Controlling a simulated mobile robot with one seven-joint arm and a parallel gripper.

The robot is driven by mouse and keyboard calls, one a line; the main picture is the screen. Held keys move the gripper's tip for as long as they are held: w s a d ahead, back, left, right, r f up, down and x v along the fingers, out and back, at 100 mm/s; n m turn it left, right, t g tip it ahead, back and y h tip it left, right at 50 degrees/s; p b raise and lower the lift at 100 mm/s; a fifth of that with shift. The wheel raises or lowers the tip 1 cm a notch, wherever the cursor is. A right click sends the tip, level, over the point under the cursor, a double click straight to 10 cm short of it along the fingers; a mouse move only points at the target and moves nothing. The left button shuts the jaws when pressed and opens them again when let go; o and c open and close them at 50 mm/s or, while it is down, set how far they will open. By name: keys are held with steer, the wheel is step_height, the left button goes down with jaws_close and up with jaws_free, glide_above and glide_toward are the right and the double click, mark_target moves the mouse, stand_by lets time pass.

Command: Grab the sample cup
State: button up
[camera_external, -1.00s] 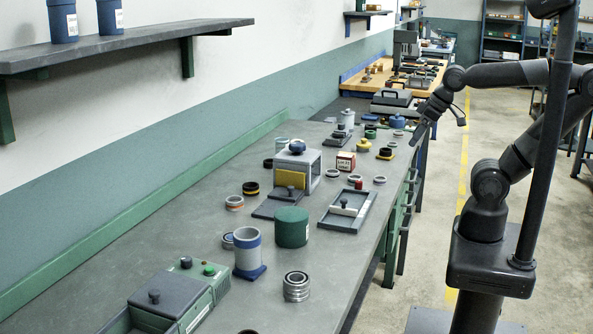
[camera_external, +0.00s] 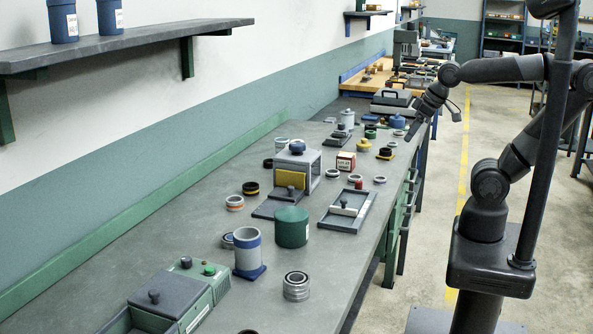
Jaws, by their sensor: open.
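My gripper (camera_external: 413,131) is at the far right edge of the bench, pointing down and to the left, small in view. It is open and nothing shows between its fingers. A small blue rounded pot (camera_external: 397,121) stands just left of it; whether they touch cannot be told. No thing is clearly marked as the sample cup. Cup-like things on the bench are a pale cup (camera_external: 281,145) behind the grey frame, a grey-white canister (camera_external: 347,118) farther back, and a grey cylinder with blue bands (camera_external: 248,252) in front.
Rings, small pots and a red-and-white box (camera_external: 346,161) crowd the bench around the far half. The bench's left strip (camera_external: 150,230) is clear.

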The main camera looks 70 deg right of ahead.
steer(key=w+d+r+m+h, duration=0.1)
steer(key=w+d+r, duration=0.15)
steer(key=w, duration=0.45)
steer(key=w+d+r, duration=0.1)
steer(key=w+r, duration=0.2)
steer(key=w, duration=0.4)
steer(key=m+g+h, duration=0.1)
steer(key=m+g, duration=0.1)
steer(key=m, duration=0.2)
glide_above(282, 146)
steer(key=s, duration=0.3)
step_height(282, 146, down, 16)
steer(key=x, duration=0.6)
steer(key=shift+w+d+x, duration=0.1)
steer(key=shift+w+x, duration=0.05)
steer(key=shift+x, duration=1.15)
steer(key=shift+w+d+x, duration=0.1)
steer(key=shift+d+x, duration=0.05)
steer(key=shift+x, duration=1.2)
steer(key=shift+r, duration=0.2)
steer(key=c, duration=1)
